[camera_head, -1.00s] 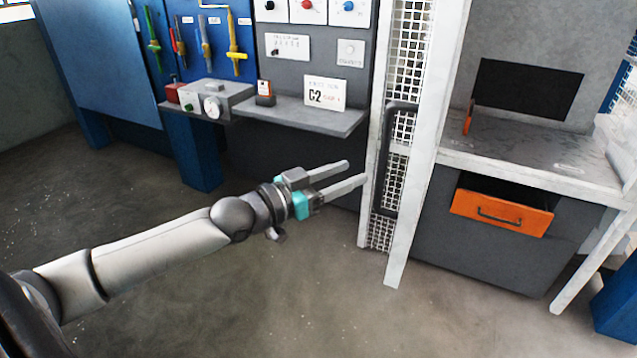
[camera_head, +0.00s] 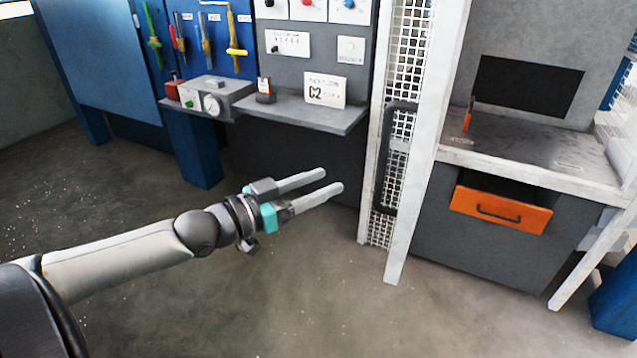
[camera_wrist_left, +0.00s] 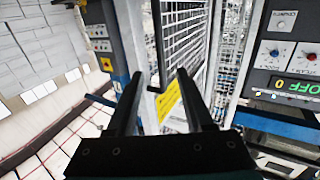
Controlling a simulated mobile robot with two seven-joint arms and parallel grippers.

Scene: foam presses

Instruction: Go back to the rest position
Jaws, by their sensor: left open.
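My left gripper (camera_head: 333,181) is open and empty in the head view. It hangs in free air in front of the dark cabinet below the shelf, to the left of the mesh door. Its two fingers point right, toward the door's lower part, and are apart from it. In the left wrist view the two dark fingers (camera_wrist_left: 160,88) stand apart with nothing between them. Beyond them are the mesh door (camera_wrist_left: 188,28), its dark handle and a yellow label (camera_wrist_left: 168,98). My right gripper is not in view.
The mesh door has a dark handle (camera_head: 392,160) and a white frame post (camera_head: 428,130). A grey shelf (camera_head: 315,114) carries a C2 card (camera_head: 324,90). An orange drawer (camera_head: 500,208) sits under the worktop (camera_head: 540,160) at right. The floor below the arm is clear.

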